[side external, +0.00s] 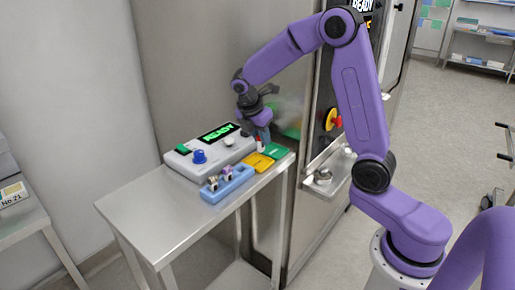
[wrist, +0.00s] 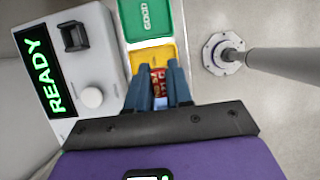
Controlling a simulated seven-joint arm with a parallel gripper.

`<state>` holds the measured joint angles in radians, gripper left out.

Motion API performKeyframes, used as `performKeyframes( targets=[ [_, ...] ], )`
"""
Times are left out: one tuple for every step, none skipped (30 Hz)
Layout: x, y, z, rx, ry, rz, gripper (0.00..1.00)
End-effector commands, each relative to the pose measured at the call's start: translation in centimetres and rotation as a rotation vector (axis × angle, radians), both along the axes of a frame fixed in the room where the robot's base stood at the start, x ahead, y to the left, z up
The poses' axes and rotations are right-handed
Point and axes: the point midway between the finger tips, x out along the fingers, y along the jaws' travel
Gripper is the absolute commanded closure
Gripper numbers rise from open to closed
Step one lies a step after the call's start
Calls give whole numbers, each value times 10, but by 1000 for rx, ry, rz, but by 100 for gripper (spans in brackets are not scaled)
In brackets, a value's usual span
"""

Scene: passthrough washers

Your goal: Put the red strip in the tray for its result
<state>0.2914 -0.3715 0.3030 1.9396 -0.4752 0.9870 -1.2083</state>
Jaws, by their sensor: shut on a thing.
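My gripper (side external: 262,133) is above the table's back right end, beside the test device. In the wrist view its blue fingers (wrist: 158,88) are shut on the red strip (wrist: 158,80), which shows between them with small pale marks. A yellow tray (side external: 258,163) lies beneath or just beyond the fingers; it also shows in the wrist view (wrist: 152,54). A green tray (side external: 274,151) lies next to it, marked GOOD in the wrist view (wrist: 135,32). The yellow tray's label is unreadable. The strip's lower end is hidden by the fingers.
A blue rack (side external: 228,184) holding small items stands in front. The steel table (side external: 155,222) is clear at front left. A steel cabinet stands behind.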

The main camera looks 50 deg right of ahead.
Motion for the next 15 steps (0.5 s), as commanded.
performKeyframes(
  targets=[
    [4, -1, -5, 0, 3, -1, 100],
    [6, -1, -7, 0, 2, -1, 100],
    [8, -2, -10, 0, 1, 0, 100],
    [9, -2, -11, 0, 0, -1, 100],
    [10, -2, -11, 0, 0, -1, 100],
    [11, -2, -12, 0, 0, -1, 100],
    [11, -2, -13, 0, 0, -1, 100],
    [12, -2, -14, 0, 1, -1, 100],
    [13, -3, -16, 0, 1, -2, 100],
    [15, -3, -18, 0, 1, -2, 100],
    [16, -3, -21, 0, 1, -2, 100],
    [16, -3, -27, 0, 3, -1, 100],
    [15, -3, -31, -1, 4, 0, 100],
    [15, -3, -36, -1, 4, 0, 100],
    [15, -3, -41, -1, 4, -1, 100]
  ],
)
